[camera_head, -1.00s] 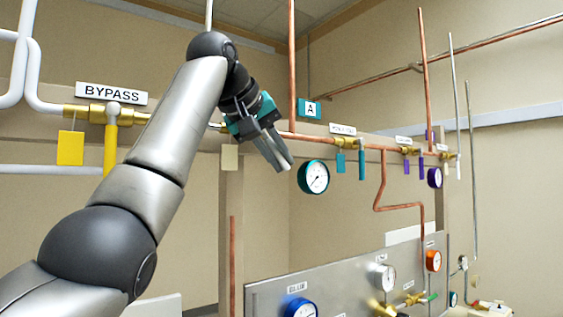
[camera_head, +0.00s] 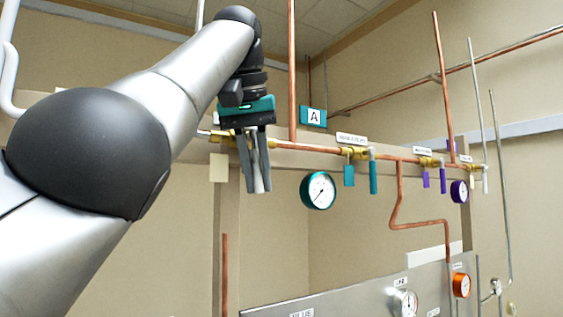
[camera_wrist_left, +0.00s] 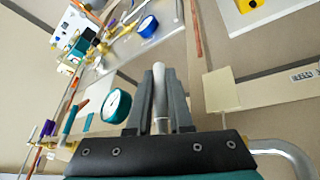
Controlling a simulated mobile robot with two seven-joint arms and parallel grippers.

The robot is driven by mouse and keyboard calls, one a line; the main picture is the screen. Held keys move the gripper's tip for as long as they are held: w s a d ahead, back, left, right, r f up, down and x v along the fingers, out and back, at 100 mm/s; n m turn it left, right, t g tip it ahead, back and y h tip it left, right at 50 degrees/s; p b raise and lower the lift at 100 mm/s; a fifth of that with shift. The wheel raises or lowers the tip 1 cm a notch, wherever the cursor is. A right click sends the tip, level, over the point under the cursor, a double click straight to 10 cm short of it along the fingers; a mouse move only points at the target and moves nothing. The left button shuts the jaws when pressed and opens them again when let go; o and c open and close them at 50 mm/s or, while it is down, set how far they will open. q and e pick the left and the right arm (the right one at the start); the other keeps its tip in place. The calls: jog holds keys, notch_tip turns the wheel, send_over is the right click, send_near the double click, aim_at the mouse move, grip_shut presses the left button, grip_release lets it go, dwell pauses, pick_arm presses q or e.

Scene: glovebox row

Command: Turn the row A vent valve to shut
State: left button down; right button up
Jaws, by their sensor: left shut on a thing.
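My left gripper (camera_head: 256,188) is at the copper pipe below the teal A sign (camera_head: 313,116), fingers pointing down. It is shut on a pale grey-white lever (camera_head: 259,184), which hangs down, roughly crosswise to the pipe. In the left wrist view the lever (camera_wrist_left: 160,75) stands between the two dark fingers (camera_wrist_left: 160,100). Brass fittings (camera_head: 216,137) show beside the gripper; the valve body and any label on it are mostly hidden behind the gripper. My right gripper is in neither view.
A blank beige tag (camera_head: 219,167) hangs left of the gripper. A teal-rimmed gauge (camera_head: 318,190) is close on the right. Further right are a teal lever (camera_head: 373,177) and purple levers (camera_head: 442,181). A grey panel (camera_head: 350,292) stands below.

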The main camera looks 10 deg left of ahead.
pick_arm(q)
jog(key=shift+s+r+g+p, duration=0.15)
jog(key=shift+g+p, duration=0.15)
jog(key=shift+p, duration=0.35)
jog(key=shift+a+y, duration=0.15)
jog(key=shift+y, duration=0.15)
jog(key=shift+s+a+f+g+p, duration=0.2)
jog(key=shift+g+p, duration=0.2)
jog(key=shift+p, duration=0.25)
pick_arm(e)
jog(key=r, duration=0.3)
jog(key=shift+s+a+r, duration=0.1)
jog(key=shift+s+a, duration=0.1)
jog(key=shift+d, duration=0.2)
pick_arm(q)
jog(key=c, duration=0.8)
grip_release()
jog(key=shift+c, duration=0.2)
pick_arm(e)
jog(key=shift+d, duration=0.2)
